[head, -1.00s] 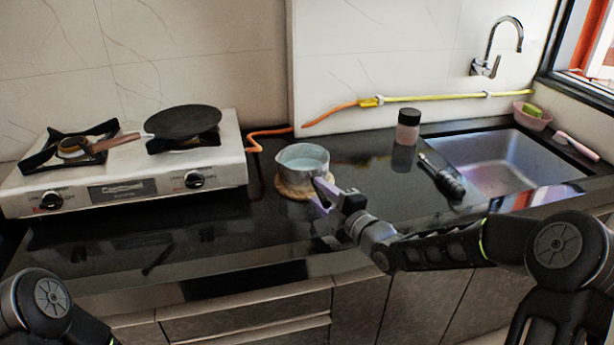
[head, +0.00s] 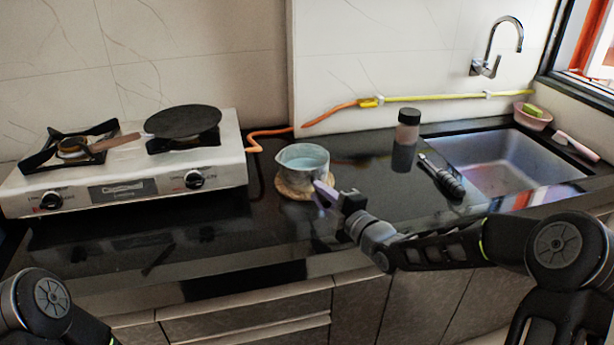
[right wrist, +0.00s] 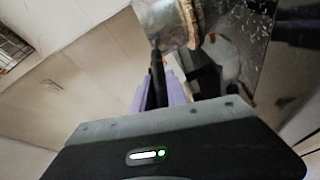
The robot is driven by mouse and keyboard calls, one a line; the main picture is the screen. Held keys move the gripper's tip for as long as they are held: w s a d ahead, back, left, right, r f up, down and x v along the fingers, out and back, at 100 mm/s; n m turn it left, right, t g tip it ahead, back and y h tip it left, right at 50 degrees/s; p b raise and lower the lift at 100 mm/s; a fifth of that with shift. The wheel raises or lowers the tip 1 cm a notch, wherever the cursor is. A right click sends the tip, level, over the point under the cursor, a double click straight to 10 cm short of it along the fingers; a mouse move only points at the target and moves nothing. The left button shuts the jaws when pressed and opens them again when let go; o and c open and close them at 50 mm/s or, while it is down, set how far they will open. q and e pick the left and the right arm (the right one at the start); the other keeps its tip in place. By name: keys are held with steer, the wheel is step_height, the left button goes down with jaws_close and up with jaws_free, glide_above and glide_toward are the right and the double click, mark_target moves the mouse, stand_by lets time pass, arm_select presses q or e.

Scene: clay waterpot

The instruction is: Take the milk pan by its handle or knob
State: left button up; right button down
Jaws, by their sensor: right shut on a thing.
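The milk pan (head: 300,163) is a small metal pot with pale liquid-like contents, standing on a round wooden board (head: 290,190) on the black counter. Its grey side also shows at the top of the right wrist view (right wrist: 160,22), with the dark handle (right wrist: 157,65) reaching down between the fingers. My right gripper (head: 326,192) is at the pan's front right side, its purple fingers shut on the handle. The handle is mostly hidden by the fingers in the head view. Of my left arm only a joint shows at the lower left; its gripper is out of view.
A two-burner stove (head: 120,180) with a black flat pan (head: 184,122) stands to the left. The counter between stove and pan is clear.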

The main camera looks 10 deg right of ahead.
steer(key=shift+r, duration=0.2)
stand_by(0.6)
step_height(320, 180, up, 10)
steer(key=shift+f, duration=0.1)
stand_by(0.3)
stand_by(0.5)
